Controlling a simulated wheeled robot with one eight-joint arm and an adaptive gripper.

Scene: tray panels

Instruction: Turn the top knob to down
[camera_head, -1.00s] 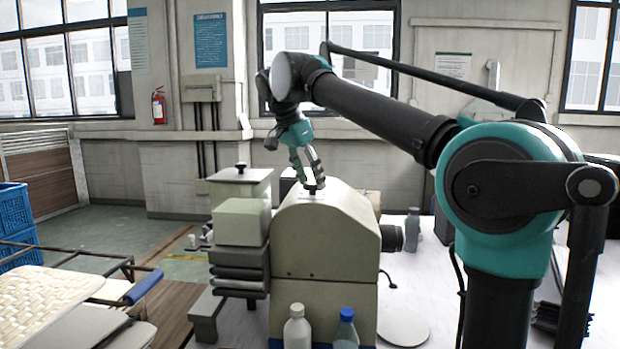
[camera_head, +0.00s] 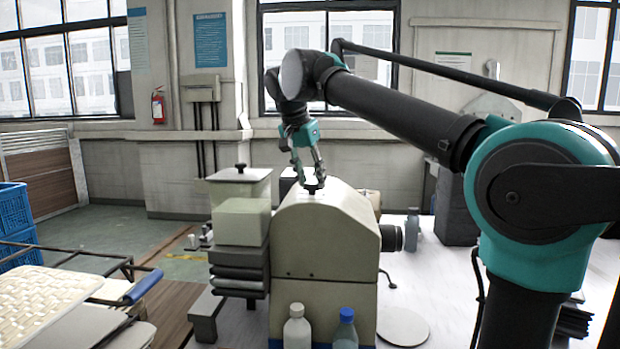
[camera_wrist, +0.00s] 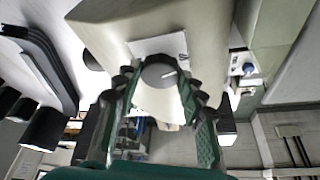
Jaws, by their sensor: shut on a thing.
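The top knob (camera_wrist: 158,72) is a dark round dial with a white line, set on top of a beige machine (camera_head: 325,235). In the wrist view the white line points to the right and slightly up. A white label plate (camera_wrist: 150,46) lies behind the knob. My gripper (camera_wrist: 160,82) has one finger on each side of the knob and is shut on it. In the head view my gripper (camera_head: 313,186) reaches down onto the machine's top, and its fingers partly hide the knob.
A second black knob (camera_head: 240,167) stands on a beige box left of the machine. A white bottle (camera_head: 297,328) and a blue-capped bottle (camera_head: 346,330) stand in front. A grey bottle (camera_head: 413,224) and a round plate (camera_head: 403,326) are on the white table to the right.

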